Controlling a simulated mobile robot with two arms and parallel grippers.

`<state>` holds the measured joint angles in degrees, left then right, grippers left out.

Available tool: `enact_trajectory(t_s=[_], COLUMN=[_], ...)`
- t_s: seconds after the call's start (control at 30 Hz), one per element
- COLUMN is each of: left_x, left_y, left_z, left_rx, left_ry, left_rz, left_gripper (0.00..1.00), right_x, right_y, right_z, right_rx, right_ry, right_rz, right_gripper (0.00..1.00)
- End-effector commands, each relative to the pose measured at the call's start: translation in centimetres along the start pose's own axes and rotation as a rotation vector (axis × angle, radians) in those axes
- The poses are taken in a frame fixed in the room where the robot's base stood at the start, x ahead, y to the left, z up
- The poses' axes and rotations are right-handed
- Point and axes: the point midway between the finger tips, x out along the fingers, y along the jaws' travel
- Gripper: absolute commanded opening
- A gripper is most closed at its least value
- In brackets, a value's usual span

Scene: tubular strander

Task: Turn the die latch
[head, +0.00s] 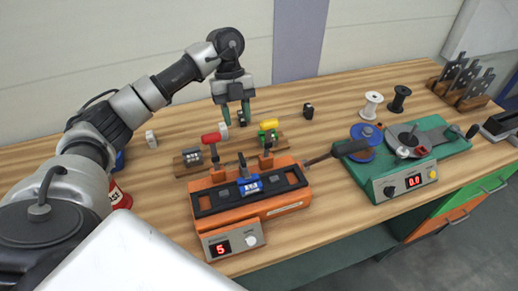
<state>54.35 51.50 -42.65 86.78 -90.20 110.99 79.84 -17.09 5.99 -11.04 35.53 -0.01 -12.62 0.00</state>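I cannot tell for sure which part is the die latch. An orange machine (285,206) stands at the front middle of the bench, with a display reading 5. A small black lever (243,164) stands upright on it, just behind a blue label block. My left gripper (236,114) points down behind the machine, between and slightly above the two knobs. Its green fingers are apart, and I see nothing held. My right gripper is not in view.
A green machine (415,180) with a grey disc and a display reading 0.0 stands to the right. White (372,105) and black (399,98) spools stand behind. The wooden bench (325,95) is clear at the back middle.

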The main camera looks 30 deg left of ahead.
Motion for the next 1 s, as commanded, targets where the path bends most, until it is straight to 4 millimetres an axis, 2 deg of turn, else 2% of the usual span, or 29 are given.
enact_trajectory(t_s=[0.1,0.27,0.37,0.5,0.7,0.93,1.0], left_x=[1.9,5.0,6.8,8.7,9.9,9.9,9.9], left_y=[0.1,0.0,0.0,0.0,-0.1,-0.1,-0.1], left_z=[-0.1,-0.2,-0.2,-0.2,-0.1,-0.1,-0.1], left_rx=[0.000,0.001,0.001,0.001,0.000,0.001,0.001], left_ry=[0.004,0.004,0.004,0.003,0.002,0.001,0.001], left_rz=[0.005,0.004,0.003,0.003,0.001,0.000,0.000], left_gripper=[0.38,0.38,0.38,0.38,0.38,0.38,0.29], right_x=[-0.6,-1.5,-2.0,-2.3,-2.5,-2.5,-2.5], right_y=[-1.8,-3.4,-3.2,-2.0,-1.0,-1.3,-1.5], right_z=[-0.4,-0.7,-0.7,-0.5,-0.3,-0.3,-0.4], right_rx=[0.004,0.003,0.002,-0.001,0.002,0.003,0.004], right_ry=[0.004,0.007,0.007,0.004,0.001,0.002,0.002], right_rz=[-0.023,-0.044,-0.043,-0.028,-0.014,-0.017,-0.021], right_gripper=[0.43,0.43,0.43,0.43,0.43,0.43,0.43])
